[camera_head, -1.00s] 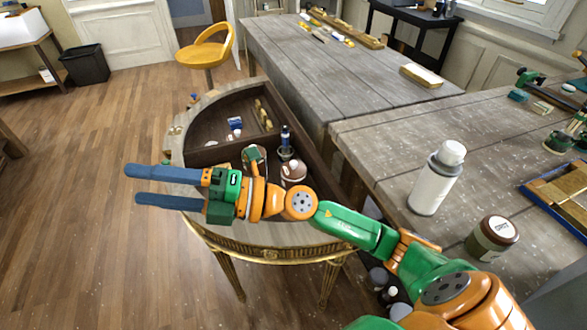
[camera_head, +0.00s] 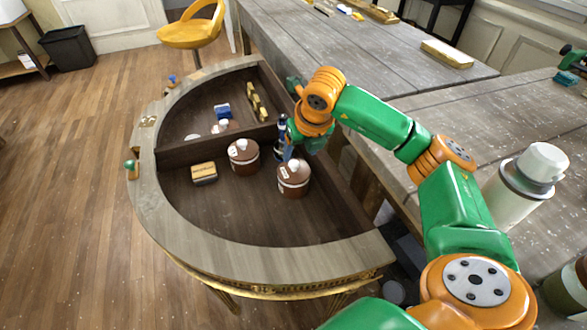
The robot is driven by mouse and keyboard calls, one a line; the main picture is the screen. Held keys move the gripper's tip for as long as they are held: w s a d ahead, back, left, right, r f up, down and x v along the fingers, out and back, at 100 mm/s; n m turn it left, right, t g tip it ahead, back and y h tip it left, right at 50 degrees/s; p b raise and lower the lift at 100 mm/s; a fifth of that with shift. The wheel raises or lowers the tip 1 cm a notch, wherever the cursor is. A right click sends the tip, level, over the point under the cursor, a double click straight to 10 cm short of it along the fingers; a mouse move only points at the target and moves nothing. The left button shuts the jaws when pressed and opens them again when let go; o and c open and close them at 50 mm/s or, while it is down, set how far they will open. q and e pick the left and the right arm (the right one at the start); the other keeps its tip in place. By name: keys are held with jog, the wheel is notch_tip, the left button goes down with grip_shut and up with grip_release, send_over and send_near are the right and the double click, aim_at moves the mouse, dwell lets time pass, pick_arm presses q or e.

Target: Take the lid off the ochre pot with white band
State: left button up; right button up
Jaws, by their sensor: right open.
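Two reddish-brown pots with pale tops and white knobs stand in the front compartment of the half-round gilt console (camera_head: 160,205). One pot (camera_head: 245,164) is left of the middle; the other pot (camera_head: 293,187) is nearer the front right. I cannot tell from colour which is the ochre pot with white band. Each pot seems to have its lid on. My right gripper (camera_head: 288,154) is open and points down just above and behind the front right pot. Its fingers are partly hidden by my wrist, and I cannot tell whether they touch the knob. My left gripper is out of view.
A dark bottle (camera_head: 281,128) stands beside my right gripper. A small yellow-and-black box (camera_head: 204,172) lies left of the pots. A dark divider (camera_head: 190,154) separates the rear compartment. A grey worktable (camera_head: 400,75) adjoins the right side.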

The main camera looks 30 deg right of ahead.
aim_at(295, 164)
jog(key=shift+a+f, duration=0.1)
jog(key=shift+f, duration=0.2)
jog(key=shift+f+p, duration=0.3)
jog(key=shift+p, duration=0.15)
jog(key=x, duration=0.2)
jog(key=p+x, duration=0.1)
jog(key=x, duration=0.2)
jog(key=shift+w+r, duration=0.15)
jog(key=shift+w, duration=0.15)
jog(key=shift+w+f, duration=0.15)
jog(key=shift+f, duration=0.15)
jog(key=c, duration=0.3)
grip_shut()
